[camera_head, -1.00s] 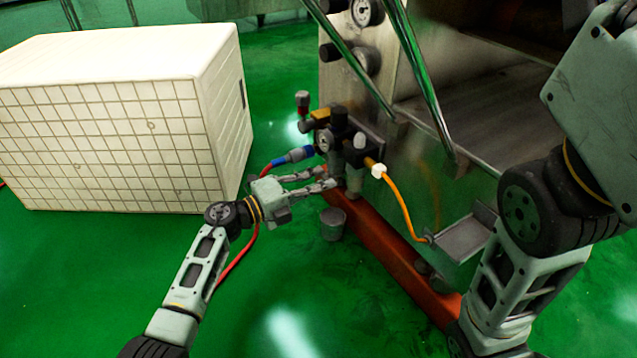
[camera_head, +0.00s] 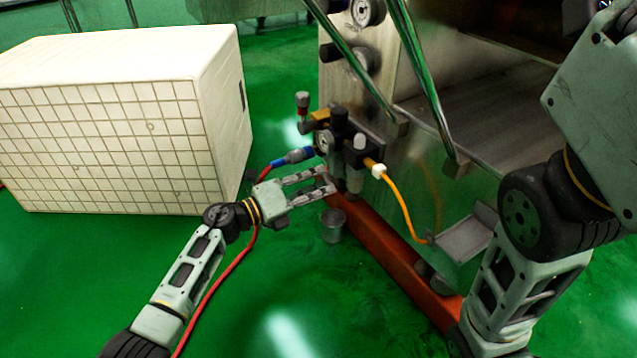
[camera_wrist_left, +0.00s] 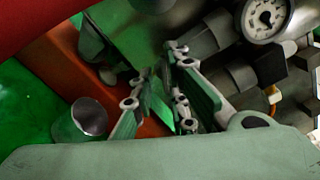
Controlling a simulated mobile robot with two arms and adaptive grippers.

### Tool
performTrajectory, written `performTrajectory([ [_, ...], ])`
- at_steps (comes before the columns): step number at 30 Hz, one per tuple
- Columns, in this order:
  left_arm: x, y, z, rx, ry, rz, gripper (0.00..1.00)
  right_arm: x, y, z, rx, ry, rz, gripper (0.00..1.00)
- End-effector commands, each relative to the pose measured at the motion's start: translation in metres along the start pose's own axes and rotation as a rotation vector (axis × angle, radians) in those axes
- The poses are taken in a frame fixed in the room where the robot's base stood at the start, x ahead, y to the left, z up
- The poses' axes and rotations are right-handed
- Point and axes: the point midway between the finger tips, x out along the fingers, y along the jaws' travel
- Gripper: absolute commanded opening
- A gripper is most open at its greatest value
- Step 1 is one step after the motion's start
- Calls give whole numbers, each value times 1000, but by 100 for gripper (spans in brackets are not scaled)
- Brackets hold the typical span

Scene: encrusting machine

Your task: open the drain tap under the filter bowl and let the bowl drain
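The filter-regulator unit (camera_head: 345,140) is mounted on the side of the steel machine. A grey bowl (camera_head: 355,180) hangs low on it. My left gripper (camera_head: 331,179) is beside and just below the unit, its fingers pointing at the bowl's lower end. The fingers (camera_wrist_left: 163,75) show apart in the left wrist view, with nothing clearly between them. The drain tap cannot be made out; the fingers and fittings cover that area. A small metal cup (camera_head: 333,226) stands on the floor below, also in the left wrist view (camera_wrist_left: 88,117). My right gripper is out of view.
An orange-red base beam (camera_head: 390,250) runs along the machine's foot. A yellow hose (camera_head: 405,208) and a red hose (camera_head: 225,275) lie close to the unit. A large white tiled block (camera_head: 110,135) stands at left. Green floor is clear in front.

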Motion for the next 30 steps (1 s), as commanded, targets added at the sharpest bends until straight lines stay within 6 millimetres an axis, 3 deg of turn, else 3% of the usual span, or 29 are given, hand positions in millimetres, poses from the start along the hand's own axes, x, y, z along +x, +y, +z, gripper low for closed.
performTrajectory([
  [6,-1,3,-1,-3,1,4,31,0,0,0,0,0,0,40],
  [17,-3,0,0,-2,1,-2,31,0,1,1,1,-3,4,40],
  [22,-26,0,0,0,2,0,31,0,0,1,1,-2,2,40],
  [30,-84,2,-1,-2,2,2,31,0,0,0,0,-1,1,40],
])
